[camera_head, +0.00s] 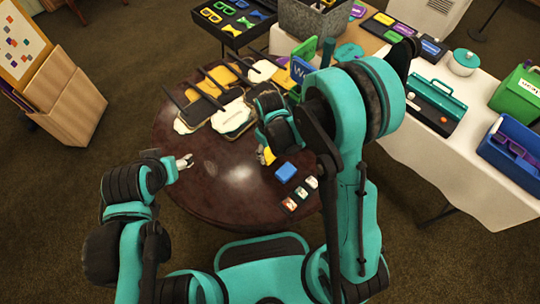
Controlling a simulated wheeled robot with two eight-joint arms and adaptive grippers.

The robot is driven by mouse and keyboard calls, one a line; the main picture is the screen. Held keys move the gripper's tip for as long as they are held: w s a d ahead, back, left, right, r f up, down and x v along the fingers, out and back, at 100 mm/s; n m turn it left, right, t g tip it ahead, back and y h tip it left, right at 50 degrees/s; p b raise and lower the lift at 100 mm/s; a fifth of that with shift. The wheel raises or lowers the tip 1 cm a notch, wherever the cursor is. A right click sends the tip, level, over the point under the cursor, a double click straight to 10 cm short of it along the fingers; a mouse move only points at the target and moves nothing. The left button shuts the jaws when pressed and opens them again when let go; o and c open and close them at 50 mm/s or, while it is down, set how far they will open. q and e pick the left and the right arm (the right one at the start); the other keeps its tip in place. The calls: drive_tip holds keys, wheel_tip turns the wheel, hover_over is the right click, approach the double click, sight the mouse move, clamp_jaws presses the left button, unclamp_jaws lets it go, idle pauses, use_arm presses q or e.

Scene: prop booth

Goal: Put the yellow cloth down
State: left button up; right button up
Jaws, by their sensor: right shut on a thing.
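The yellow cloth (268,156) shows as a small patch beneath my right gripper (266,146), near the middle of the round dark table (190,205). My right gripper is shut on it, and the gripper and arm hide much of the cloth. I cannot tell whether the cloth touches the tabletop. My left gripper (185,162) is over the left part of the table, apart from the cloth. It is too small to tell whether its fingers are open.
A blue folded cloth (286,172) lies just right of the yellow one, with several small cards (300,193) below it. Several handled boards (232,118) cover the table's back. A white-clothed table (450,180) stands at right. The table's front left is clear.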

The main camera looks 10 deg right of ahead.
wheel_tip(320, 180, down, 3)
drive_tip(key=shift+r+b, duration=0.15)
drive_tip(key=shift+b, duration=0.25)
drive_tip(key=o, duration=1.3)
